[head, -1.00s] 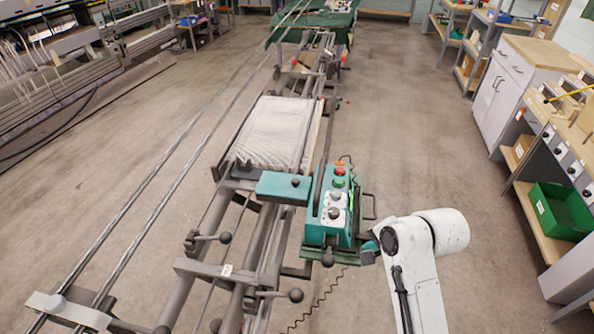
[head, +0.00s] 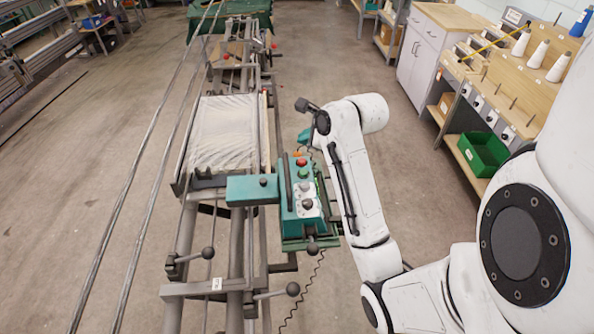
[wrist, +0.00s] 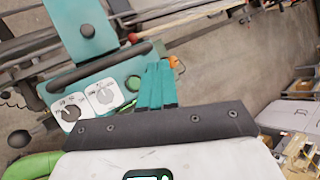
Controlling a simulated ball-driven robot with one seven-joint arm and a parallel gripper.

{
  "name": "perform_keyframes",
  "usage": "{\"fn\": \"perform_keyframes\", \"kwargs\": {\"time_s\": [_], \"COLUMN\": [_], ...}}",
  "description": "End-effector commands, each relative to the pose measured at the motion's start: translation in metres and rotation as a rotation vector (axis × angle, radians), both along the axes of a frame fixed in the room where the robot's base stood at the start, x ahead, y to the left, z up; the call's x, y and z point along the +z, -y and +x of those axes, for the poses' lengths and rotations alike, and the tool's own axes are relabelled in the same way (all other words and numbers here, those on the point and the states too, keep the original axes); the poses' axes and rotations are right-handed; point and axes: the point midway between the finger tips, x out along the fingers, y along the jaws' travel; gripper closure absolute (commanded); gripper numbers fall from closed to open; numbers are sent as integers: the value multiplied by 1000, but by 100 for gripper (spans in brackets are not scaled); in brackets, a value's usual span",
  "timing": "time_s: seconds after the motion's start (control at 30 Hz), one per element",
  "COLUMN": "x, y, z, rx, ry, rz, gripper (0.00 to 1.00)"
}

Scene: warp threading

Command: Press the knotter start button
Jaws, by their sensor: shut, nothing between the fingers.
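The knotter is a teal box (head: 291,222) on the rail frame in the head view. Its top carries a red button (head: 301,162), a green button (head: 303,173) and two white dial plates (head: 305,197). In the wrist view the green button (wrist: 133,83) sits beside the dial plates (wrist: 88,103). My gripper (head: 304,138) is by the far right end of the box, near the red button. Its teal fingers (wrist: 157,80) are together and empty, just right of the green button in the wrist view. I cannot tell whether they touch the box. The red button is not clear in the wrist view.
A pale warp sheet (head: 225,132) lies on the frame beyond the knotter. Ball-ended levers (head: 292,289) stick out at the near end. A coiled cable (head: 303,290) hangs at the right. A workbench with a green bin (head: 482,152) stands right, beyond open floor.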

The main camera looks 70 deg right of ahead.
Motion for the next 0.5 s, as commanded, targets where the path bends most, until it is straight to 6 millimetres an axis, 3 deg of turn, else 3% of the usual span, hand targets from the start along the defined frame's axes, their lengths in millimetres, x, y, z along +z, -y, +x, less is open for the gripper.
{"fn": "perform_keyframes", "kwargs": {"time_s": [0.27, 0.5], "x": [-4, -25], "y": [-1, -1], "z": [0, 0], "rx": [2, 1], "ry": [-1, -2], "rz": [-1, 0], "gripper": [100, 100]}}
